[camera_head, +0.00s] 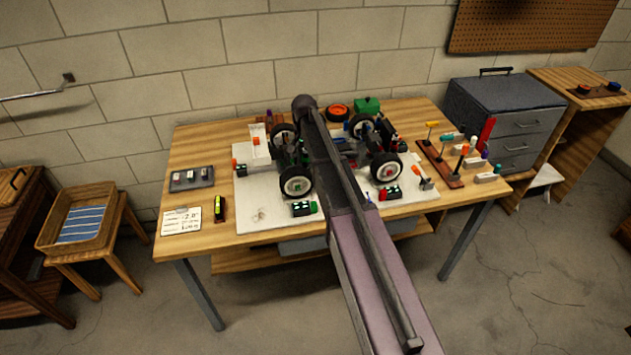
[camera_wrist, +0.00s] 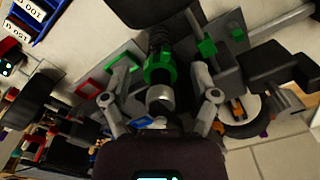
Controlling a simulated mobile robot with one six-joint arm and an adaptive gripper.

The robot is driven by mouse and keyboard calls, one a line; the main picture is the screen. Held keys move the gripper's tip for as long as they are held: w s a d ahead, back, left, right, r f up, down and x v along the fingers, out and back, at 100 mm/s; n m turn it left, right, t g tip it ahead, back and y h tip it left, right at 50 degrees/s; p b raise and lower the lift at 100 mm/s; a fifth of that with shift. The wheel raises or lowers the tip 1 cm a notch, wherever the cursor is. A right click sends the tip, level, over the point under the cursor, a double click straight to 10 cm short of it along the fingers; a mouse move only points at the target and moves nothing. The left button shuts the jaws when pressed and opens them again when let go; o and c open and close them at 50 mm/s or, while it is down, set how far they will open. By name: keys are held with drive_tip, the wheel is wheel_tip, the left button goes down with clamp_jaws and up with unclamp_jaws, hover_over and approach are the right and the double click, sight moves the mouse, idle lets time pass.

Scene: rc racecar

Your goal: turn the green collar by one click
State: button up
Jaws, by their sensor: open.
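The green collar (camera_wrist: 160,68) shows in the middle of the wrist view, around a dark shock body with a grey cylindrical end just below it. My gripper (camera_wrist: 163,66) is open, with one finger on each side of the collar. The fingers look apart from it, though their exact distance in depth is hard to tell. In the head view the racecar (camera_head: 298,186) stands on a pale board on the workbench. My arm covers the car's middle there, hiding the collar and my gripper.
The workbench (camera_head: 190,150) also carries a grey tray (camera_head: 192,178), a white card (camera_head: 181,221) and a wooden tool rack (camera_head: 436,166). In the wrist view, dark car parts and a wheel (camera_wrist: 245,118) crowd the right side. A grey drawer cabinet (camera_head: 512,112) stands at right.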

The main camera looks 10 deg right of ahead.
drive_tip(key=shift+n, duration=0.3)
drive_tip(key=shift+n, duration=2)
drive_tip(key=n, duration=0.4)
drive_tip(key=shift+d+n, duration=0.15)
drive_tip(key=shift+n, duration=0.25)
wheel_tip(320, 180, up, 14)
drive_tip(key=p, duration=1.4)
drive_tip(key=s+f+m+b, duration=0.1)
drive_tip(key=s+f+b, duration=0.3)
drive_tip(key=s, duration=0.6)
drive_tip(key=s+f+m+b, duration=0.1)
drive_tip(key=s+f+b, duration=0.2)
drive_tip(key=s, duration=0.7)
drive_tip(key=s+f+b, duration=0.4)
drive_tip(key=s, duration=0.6)
drive_tip(key=shift+f+m+b, duration=0.3)
drive_tip(key=shift+m, duration=0.1)
